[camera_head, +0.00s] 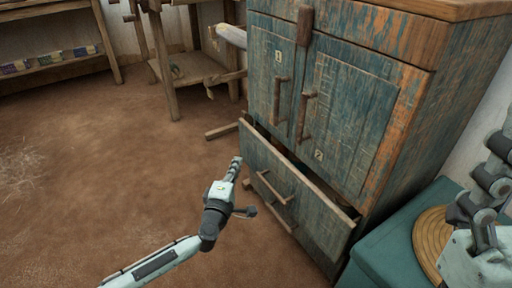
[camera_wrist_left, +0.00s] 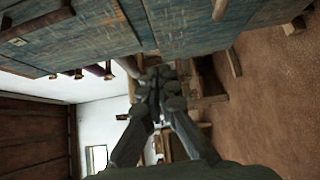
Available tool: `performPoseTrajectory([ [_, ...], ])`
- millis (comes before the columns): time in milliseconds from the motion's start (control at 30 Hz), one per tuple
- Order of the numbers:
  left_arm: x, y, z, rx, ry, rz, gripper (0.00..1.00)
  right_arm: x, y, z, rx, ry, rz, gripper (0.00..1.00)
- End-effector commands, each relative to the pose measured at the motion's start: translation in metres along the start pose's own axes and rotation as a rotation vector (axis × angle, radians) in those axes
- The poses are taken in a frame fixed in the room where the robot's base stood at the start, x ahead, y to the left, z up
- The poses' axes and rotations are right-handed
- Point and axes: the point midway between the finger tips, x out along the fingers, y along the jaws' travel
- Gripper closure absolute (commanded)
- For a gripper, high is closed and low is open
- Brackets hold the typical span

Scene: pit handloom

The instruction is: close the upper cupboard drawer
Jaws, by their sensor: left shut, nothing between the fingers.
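The worn blue-green cupboard (camera_head: 345,115) stands at the centre right of the head view. Its upper drawer (camera_head: 318,212) is pulled out, with a dark gap along its top edge, and has a wooden bar handle (camera_head: 272,184). Another handle (camera_head: 279,217) shows below it. My left gripper (camera_head: 237,164) is shut and empty, just left of the drawer front near its left end; no contact is clear. In the left wrist view my closed fingers (camera_wrist_left: 155,88) point away, with blue-green panels (camera_wrist_left: 90,35) above. My right gripper (camera_head: 493,178) is at the right edge, partly cut off.
A teal box (camera_head: 385,258) with a round wooden disc (camera_head: 430,240) stands right of the cupboard. A wooden frame (camera_head: 185,70) and a shelf with coloured bundles (camera_head: 45,64) stand at the back. The brown floor (camera_head: 110,160) at left is mostly clear.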

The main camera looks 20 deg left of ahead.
Motion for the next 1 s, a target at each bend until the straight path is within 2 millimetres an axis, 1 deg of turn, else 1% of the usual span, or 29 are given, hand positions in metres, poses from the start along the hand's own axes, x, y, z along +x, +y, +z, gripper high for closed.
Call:
performPoseTrajectory([
  [33, 0.013, -0.001, 0.000, 0.001, 0.000, 0.005, 1.00, -0.002, 0.000, 0.002, -0.001, 0.005, -0.009, 0.19],
  [200, 0.050, -0.001, 0.000, 0.001, 0.000, 0.005, 1.00, -0.001, -0.002, 0.004, -0.003, 0.023, -0.034, 0.19],
  [333, 0.075, -0.001, 0.002, -0.001, -0.001, 0.004, 1.00, 0.000, -0.003, 0.006, -0.006, 0.036, -0.055, 0.19],
  [400, 0.082, -0.002, 0.012, -0.001, -0.002, 0.003, 1.00, 0.001, -0.003, 0.007, -0.008, 0.042, -0.063, 0.19],
  [500, 0.090, -0.001, 0.021, -0.001, -0.001, 0.002, 1.00, 0.002, -0.004, 0.008, -0.010, 0.048, -0.073, 0.19],
  [633, 0.096, -0.001, 0.027, -0.001, -0.001, 0.001, 1.00, 0.004, -0.004, 0.008, -0.011, 0.052, -0.080, 0.19],
  [1000, 0.097, 0.000, 0.028, 0.000, -0.001, 0.000, 1.00, 0.005, -0.004, 0.008, -0.012, 0.055, -0.082, 0.19],
])
